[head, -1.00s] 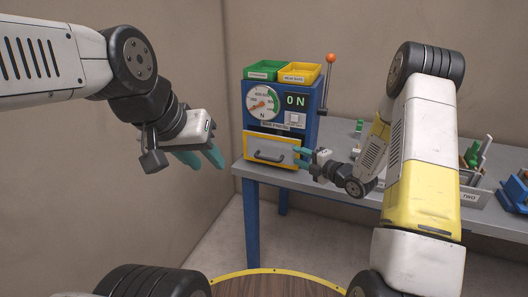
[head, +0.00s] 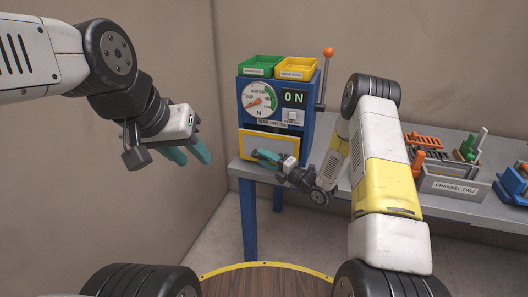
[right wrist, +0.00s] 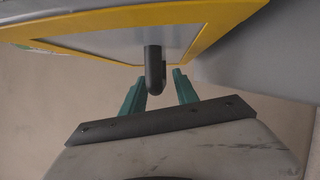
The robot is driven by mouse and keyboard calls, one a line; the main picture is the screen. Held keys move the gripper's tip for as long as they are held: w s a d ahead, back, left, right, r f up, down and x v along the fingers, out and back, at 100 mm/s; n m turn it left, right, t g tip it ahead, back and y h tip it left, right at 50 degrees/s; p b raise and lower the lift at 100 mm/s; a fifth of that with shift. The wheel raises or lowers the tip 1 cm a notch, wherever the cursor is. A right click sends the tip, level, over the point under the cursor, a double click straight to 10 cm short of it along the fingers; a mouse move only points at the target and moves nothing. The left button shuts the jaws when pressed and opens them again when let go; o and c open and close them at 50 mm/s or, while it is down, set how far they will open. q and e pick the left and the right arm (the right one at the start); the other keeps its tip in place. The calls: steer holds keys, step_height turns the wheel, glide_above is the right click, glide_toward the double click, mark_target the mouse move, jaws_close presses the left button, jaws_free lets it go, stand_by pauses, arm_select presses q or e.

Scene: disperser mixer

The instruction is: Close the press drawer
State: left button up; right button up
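The blue press (head: 313,128) stands at the left end of the table. Its drawer (head: 285,146) has a grey front with a yellow border. Whether the drawer stands out from the body is hard to tell. My right gripper (head: 265,157) is at the drawer front and hides its handle in the head view. In the right wrist view the dark handle (right wrist: 154,68) lies between the two teal fingers of my right gripper (right wrist: 159,76), with gaps on both sides, so the gripper is open. My left gripper (head: 195,160) is open and empty in the air left of the press.
Green (head: 261,66) and yellow (head: 296,68) trays sit on top of the press. A lever with an orange knob (head: 328,52) rises at its right side. Further right on the table (head: 340,205) are a grey "CHANNEL TWO" bin (head: 455,187) and a blue device (head: 512,188).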

steer(key=shift+w+a, duration=0.15)
steer(key=shift+c, duration=0.5)
jaws_close()
stand_by(0.9)
steer(key=shift+w+d, duration=0.25)
steer(key=shift+w, duration=0.4)
steer(key=shift+w+d, duration=0.3)
steer(key=shift+w, duration=0.35)
steer(key=shift+w+d, duration=0.25)
steer(key=shift+w, duration=0.4)
